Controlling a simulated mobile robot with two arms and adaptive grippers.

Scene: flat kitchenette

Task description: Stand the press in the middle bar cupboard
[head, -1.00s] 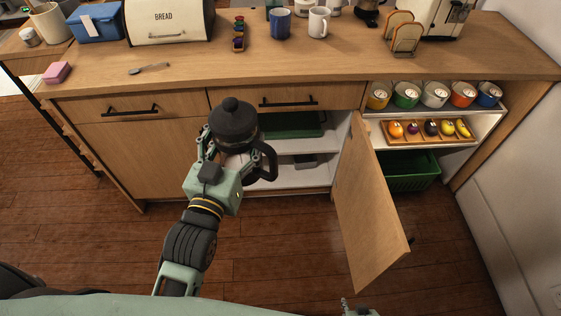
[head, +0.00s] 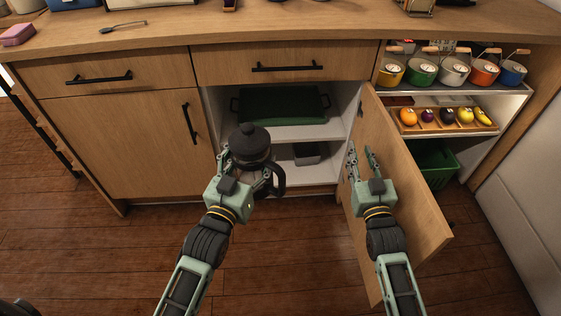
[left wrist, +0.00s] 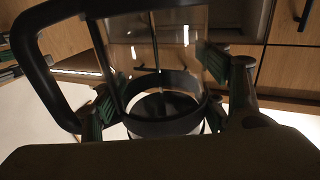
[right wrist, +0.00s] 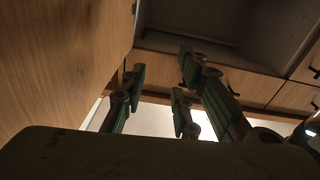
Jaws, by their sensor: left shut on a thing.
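The press (head: 250,146) is a glass French press with a black lid and black handle. My left gripper (head: 243,172) is shut around its body and holds it upright in front of the open middle cupboard (head: 213,106). In the left wrist view the glass press (left wrist: 160,60) sits between the fingers, with its handle at left. My right gripper (head: 362,163) is open and empty beside the inner face of the open cupboard door (head: 395,170). The right wrist view shows its fingers (right wrist: 160,100) apart with nothing between them.
A green tray (head: 283,105) lies on the cupboard's upper shelf, and a grey box (head: 308,153) is on the lower level. Lower-level room shows beside the box. Pots (head: 453,72), a fruit tray (head: 444,121) and a green crate (head: 435,163) are at right.

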